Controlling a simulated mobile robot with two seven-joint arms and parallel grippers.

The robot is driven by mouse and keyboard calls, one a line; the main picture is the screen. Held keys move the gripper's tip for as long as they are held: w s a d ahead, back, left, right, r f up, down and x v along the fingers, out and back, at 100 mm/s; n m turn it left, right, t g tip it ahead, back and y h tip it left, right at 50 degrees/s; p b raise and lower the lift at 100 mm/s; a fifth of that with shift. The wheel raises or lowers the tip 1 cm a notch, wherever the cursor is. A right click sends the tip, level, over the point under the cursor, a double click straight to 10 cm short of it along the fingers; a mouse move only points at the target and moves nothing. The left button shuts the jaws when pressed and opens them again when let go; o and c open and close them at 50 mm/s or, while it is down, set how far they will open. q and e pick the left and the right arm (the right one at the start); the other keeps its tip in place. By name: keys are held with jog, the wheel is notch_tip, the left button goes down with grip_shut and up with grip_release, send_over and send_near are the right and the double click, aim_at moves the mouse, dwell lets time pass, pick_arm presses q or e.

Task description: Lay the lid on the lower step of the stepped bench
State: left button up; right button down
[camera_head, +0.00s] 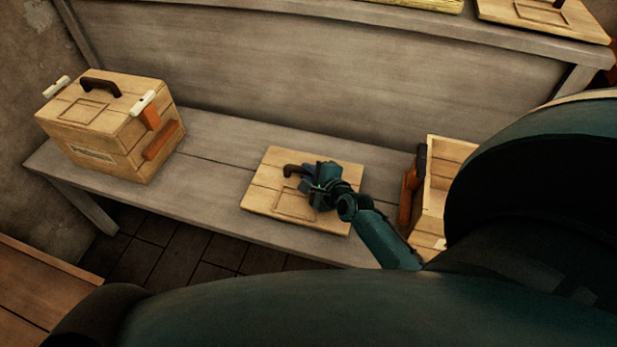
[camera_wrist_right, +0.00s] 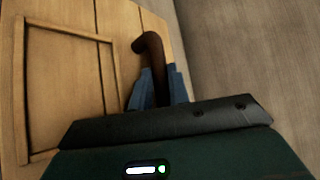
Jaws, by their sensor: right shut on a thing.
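The wooden lid (camera_head: 264,196) is a flat, light plank panel with a dark handle (camera_head: 291,171). In the head view it appears flat at the lower step of the stepped bench (camera_head: 215,160); I cannot tell whether it touches the step or is just above it. My right gripper (camera_head: 312,180) is shut on the lid's handle. In the right wrist view the blue fingers (camera_wrist_right: 158,88) are on both sides of the brown handle (camera_wrist_right: 150,50), with the lid (camera_wrist_right: 70,85) beside it. My left gripper is not in view.
A closed wooden box (camera_head: 95,130) with a dark handle and white-tipped levers stands on the lower step at left. An open wooden box (camera_head: 437,180) stands right of the lid. Another lid (camera_head: 540,14) lies on the upper step. Bare step lies between the closed box and lid.

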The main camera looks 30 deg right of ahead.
jog(key=shift+d+f, duration=0.1)
jog(key=shift+f, duration=0.15)
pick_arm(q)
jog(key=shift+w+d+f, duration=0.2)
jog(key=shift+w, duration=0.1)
pick_arm(e)
jog(key=c, duration=1.3)
grip_release()
jog(key=shift+f, duration=0.15)
jog(key=shift+c, duration=0.2)
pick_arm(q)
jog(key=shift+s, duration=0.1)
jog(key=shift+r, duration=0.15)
